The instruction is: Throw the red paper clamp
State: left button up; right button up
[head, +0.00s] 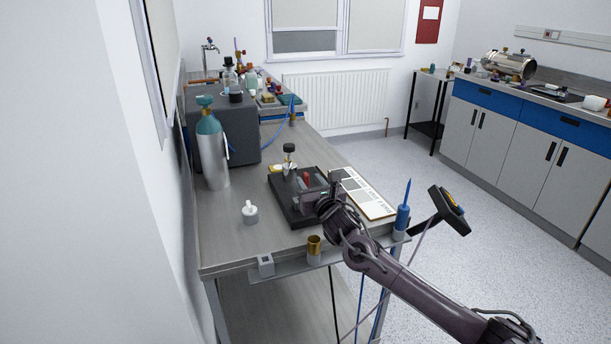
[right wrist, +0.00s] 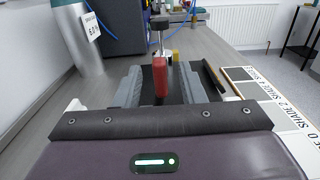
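The red clamp part (head: 307,180) stands upright on a dark tray-like base (head: 284,203) on the grey bench. It also shows in the right wrist view (right wrist: 160,77) as a red upright block. My right gripper (head: 309,190) is low over the base. In the right wrist view its two grey fingers (right wrist: 161,86) are apart, one on each side of the red part. I cannot tell whether either finger touches it. The gripper and arm hide the right part of the base. My left gripper is in neither view.
A white shade card (head: 368,199) lies right of the base. A silver-and-green cylinder (head: 212,150) and a grey box (head: 240,130) stand at the back left. A small white-topped item (head: 250,212) is left of the base. A brass cup (head: 314,246) and blue pointed tool (head: 403,210) sit at the front edge.

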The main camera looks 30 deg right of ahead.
aim_at(307, 179)
jog(key=x, duration=0.2)
jog(key=shift+w+f, duration=0.1)
jog(key=shift+w, duration=0.25)
jog(key=shift+w+d, duration=0.1)
jog(key=shift+w, duration=0.3)
jog(key=c, duration=0.7)
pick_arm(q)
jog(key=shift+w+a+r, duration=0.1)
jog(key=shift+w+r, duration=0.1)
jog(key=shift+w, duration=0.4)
pick_arm(e)
grip_shut()
